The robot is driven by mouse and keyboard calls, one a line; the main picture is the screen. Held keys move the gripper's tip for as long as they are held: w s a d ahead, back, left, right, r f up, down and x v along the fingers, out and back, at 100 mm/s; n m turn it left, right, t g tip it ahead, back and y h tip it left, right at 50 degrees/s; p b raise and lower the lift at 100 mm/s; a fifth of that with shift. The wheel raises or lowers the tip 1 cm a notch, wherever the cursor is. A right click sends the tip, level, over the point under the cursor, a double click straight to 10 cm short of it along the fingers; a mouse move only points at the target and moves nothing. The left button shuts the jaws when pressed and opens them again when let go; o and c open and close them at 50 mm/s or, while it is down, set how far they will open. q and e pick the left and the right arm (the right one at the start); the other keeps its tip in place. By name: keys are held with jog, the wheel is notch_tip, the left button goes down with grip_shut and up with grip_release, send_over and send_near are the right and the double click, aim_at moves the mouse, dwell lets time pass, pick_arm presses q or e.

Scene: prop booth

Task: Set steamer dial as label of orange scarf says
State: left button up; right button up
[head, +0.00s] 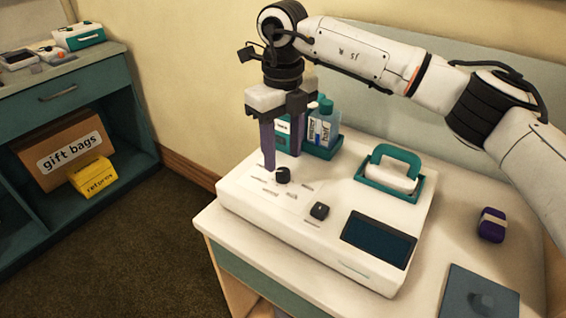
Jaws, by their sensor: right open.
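The steamer (335,245) is a wide white box on the table, with a dark screen (379,240) at its front right. Its black round dial (283,175) stands on the left part of the top, among small printed marks too small to read. A black switch (319,211) sits nearer the front. My right gripper (282,160) points down with its two purple fingers apart and empty, the tips close to the dial. I cannot tell whether they touch it. No orange scarf or scarf label shows. My left gripper is out of view.
A teal-handled white head (390,177) rests in a teal cradle on the steamer. Bottles (325,126) stand in a teal caddy behind. A purple banded item (492,225) and a blue-grey flat panel (478,295) lie right. A shelf holds a gift bags box (72,150) and yellow returns box (92,175).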

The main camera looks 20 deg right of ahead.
aim_at(283, 171)
notch_tip(283, 171, up, 6)
dwell(0.6)
